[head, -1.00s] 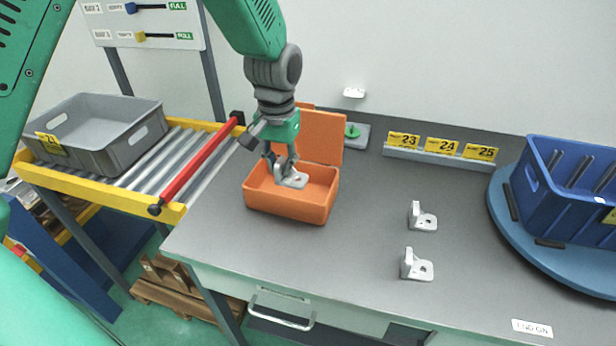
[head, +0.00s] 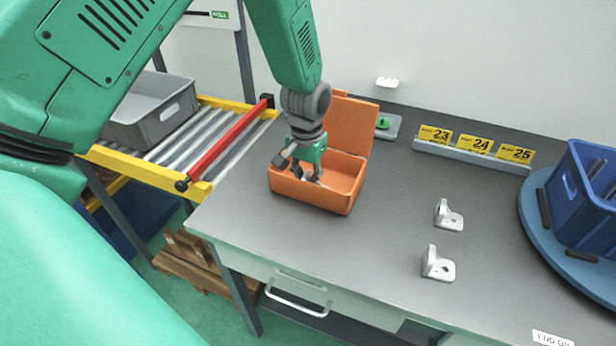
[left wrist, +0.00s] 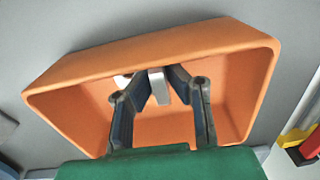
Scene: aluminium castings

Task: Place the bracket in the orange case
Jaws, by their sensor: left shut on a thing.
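The orange case (head: 318,197) stands open on the grey bench, its lid (head: 353,127) raised at the back. My left gripper (head: 307,175) reaches down into the case from above. It is shut on a light grey metal bracket (head: 312,178), which is mostly hidden by the fingers and the case wall. In the left wrist view the bracket (left wrist: 160,88) shows between the fingertips, inside the case walls (left wrist: 240,85). I cannot tell whether it touches the case floor. My right gripper is not in view.
Two more brackets (head: 448,216) (head: 438,265) stand on the bench to the right. A blue bin (head: 590,195) sits on a round blue turntable (head: 540,220) at far right. A roller conveyor (head: 205,135) with a grey bin (head: 150,110) is at left. Bench between is clear.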

